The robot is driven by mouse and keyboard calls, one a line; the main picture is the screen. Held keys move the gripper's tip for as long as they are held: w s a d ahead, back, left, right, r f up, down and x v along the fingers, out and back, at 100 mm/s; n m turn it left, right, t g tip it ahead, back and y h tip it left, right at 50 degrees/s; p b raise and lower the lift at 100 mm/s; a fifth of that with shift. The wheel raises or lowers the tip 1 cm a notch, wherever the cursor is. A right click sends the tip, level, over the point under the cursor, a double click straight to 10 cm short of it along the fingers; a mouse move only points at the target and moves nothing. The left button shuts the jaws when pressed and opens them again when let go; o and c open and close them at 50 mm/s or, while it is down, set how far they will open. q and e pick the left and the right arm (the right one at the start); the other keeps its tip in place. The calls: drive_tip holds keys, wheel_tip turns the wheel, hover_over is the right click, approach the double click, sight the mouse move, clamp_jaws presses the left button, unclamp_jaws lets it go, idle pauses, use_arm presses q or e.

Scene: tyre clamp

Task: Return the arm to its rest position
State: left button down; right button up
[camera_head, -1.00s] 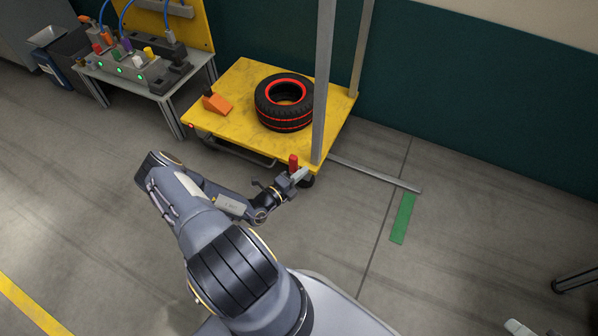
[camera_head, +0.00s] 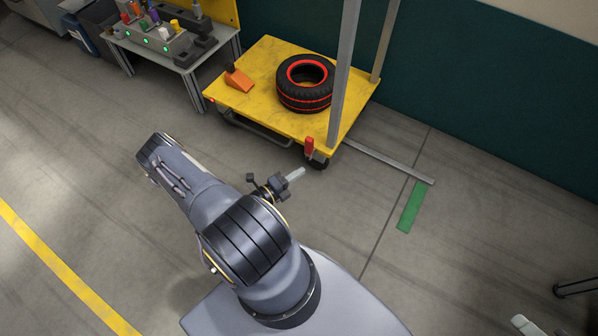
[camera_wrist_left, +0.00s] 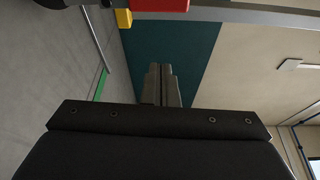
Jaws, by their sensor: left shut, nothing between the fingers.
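My left arm comes in from the lower middle of the head view. Its gripper (camera_head: 298,174) is shut and empty, over bare floor in front of the yellow trolley (camera_head: 262,65). It is apart from the red-handled clamp (camera_head: 309,147) at the trolley's near right corner. In the left wrist view the two fingers (camera_wrist_left: 161,86) are together with nothing between them. A red part (camera_wrist_left: 160,5) shows at the top edge there, clear of the fingers. The black tyre (camera_head: 306,84) with red rings lies on the trolley. My right gripper is not in view.
An orange wedge (camera_head: 239,79) lies on the trolley beside the tyre. A grey post (camera_head: 345,75) rises at the trolley's right side. A bench (camera_head: 165,52) with coloured parts stands at the back left. A green strip (camera_head: 411,206) marks the floor. Floor around my arm is clear.

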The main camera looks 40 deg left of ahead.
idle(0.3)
use_arm(q)
drive_tip(key=w+d+r+m+g+h, duration=0.1)
drive_tip(key=d+r+m+g+h, duration=0.3)
drive_tip(key=r+m, duration=0.45)
drive_tip(key=w+d+r+m+g+h, duration=0.1)
drive_tip(key=d+r+m+g+h, duration=0.3)
drive_tip(key=r+m, duration=0.5)
drive_tip(key=w+d+r+m+g+h, duration=0.1)
drive_tip(key=d+r+m+g+h, duration=0.3)
drive_tip(key=r+m, duration=0.5)
drive_tip(key=s+d+r+m+y, duration=0.3)
drive_tip(key=s+r+m+y, duration=0.3)
drive_tip(key=m, duration=0.6)
drive_tip(key=s+d+r+m+y, duration=0.35)
drive_tip(key=s+r+m, duration=0.45)
drive_tip(key=m, duration=0.4)
wheel_tip(320, 180, up, 31)
drive_tip(key=p, duration=3.2)
drive_tip(key=shift+s+a+r, duration=0.15)
drive_tip(key=shift+s+a, duration=0.25)
drive_tip(key=shift+a, duration=0.05)
